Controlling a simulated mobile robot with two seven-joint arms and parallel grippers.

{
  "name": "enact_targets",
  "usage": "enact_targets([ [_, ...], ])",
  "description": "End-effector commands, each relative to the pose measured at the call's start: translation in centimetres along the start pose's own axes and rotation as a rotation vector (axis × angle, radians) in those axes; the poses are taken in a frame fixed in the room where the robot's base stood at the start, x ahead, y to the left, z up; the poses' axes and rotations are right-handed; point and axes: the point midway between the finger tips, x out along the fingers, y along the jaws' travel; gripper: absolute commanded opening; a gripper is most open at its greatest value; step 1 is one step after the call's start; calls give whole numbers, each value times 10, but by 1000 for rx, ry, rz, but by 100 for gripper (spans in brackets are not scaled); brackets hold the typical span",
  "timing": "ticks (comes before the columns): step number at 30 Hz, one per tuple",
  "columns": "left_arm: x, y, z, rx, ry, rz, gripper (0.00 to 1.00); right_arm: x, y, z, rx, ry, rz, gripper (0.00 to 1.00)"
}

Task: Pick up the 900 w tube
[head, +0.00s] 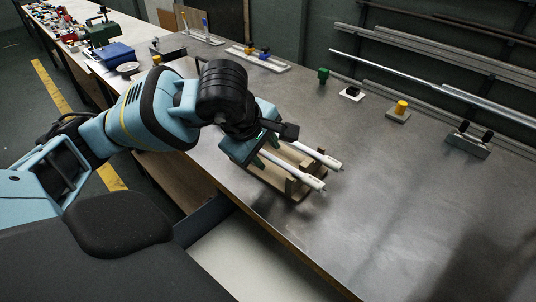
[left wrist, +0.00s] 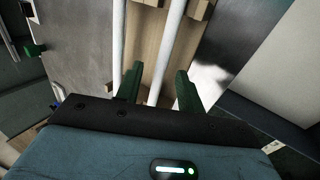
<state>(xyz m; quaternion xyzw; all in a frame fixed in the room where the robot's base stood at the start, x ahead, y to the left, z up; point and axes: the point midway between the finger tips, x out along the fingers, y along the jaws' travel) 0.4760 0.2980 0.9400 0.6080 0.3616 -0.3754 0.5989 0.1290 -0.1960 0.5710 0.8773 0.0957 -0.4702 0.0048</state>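Two white tubes lie side by side on a wooden rack (head: 290,186). The nearer tube (head: 303,179) lies toward the table's front edge, the farther tube (head: 320,156) behind it. I cannot read a wattage on either. My left gripper (head: 265,151) reaches down over the rack, hiding the tubes' left ends. In the left wrist view its green fingers (left wrist: 158,75) are apart. One tube (left wrist: 168,45) runs between them with gaps at its sides; the other tube (left wrist: 118,45) runs outside the left finger. My right gripper is not in view.
The metal table (head: 400,210) is mostly clear to the right of the rack. At the back stand a green block (head: 323,75), a yellow cylinder (head: 401,106) on a plate and a fixture with black knobs (head: 467,143). Blue containers (head: 115,55) stand at the back left.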

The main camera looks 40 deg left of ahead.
Motion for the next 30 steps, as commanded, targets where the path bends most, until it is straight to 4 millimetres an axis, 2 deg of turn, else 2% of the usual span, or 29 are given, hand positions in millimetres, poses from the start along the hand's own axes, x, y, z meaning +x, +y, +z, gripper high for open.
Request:
enact_targets([
  [2,0,0,0,0,-1,0,37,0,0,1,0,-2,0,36],
  [9,0,0,0,0,-1,0,5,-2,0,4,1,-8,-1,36],
  [11,0,0,0,0,-1,0,0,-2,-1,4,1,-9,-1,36],
  [23,-3,1,-1,-1,-1,1,0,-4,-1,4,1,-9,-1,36],
  [30,-21,11,-10,-5,2,5,0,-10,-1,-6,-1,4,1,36],
])
